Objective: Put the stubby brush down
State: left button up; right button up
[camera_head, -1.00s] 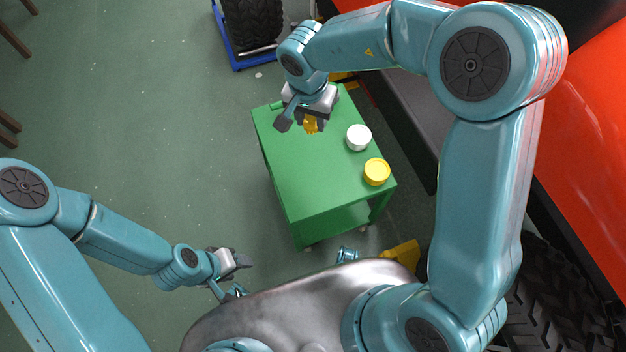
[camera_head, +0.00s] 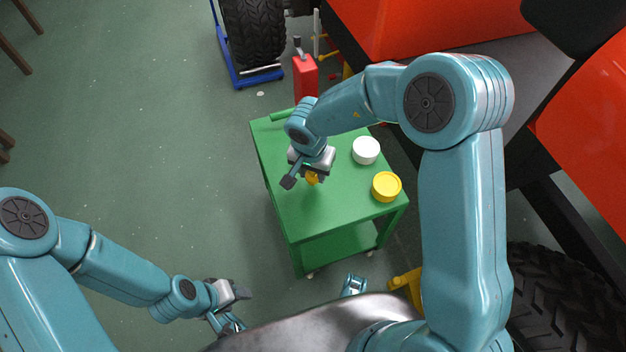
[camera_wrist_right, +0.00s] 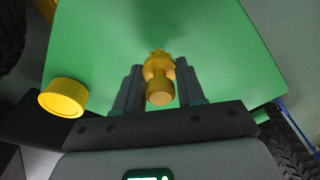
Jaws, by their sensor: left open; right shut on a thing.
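The stubby brush is a small yellow piece (camera_head: 312,178), mostly hidden under my right gripper (camera_head: 306,180) in the head view. In the right wrist view the brush (camera_wrist_right: 158,78) sits between the two fingers of that gripper (camera_wrist_right: 160,88), its round end towards the camera. The right gripper is shut on it, over the green cart top (camera_head: 290,215). I cannot tell whether the brush touches the top. My left gripper (camera_head: 235,303) is open and empty, low over the floor left of the cart.
A white round tub (camera_head: 366,150) and a yellow round tub (camera_head: 386,186) stand on the cart's right side. The yellow tub also shows in the right wrist view (camera_wrist_right: 63,97). A red canister (camera_head: 305,77) stands behind the cart. The cart top's front left is clear.

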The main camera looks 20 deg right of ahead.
aim_at(313, 178)
notch_tip(313, 178, down, 3)
jog(key=shift+f+b, duration=0.15)
jog(key=shift+b, duration=0.5)
jog(key=shift+r, duration=0.2)
jog(key=shift+f+p, duration=0.1)
jog(key=shift+p, duration=0.25)
jog(key=o, duration=0.9)
jog(key=shift+o, duration=0.2)
notch_tip(313, 178, up, 12)
jog(key=s+p, duration=0.1)
jog(key=p, duration=0.5)
jog(key=shift+a, duration=0.4)
jog(key=shift+s, duration=0.1)
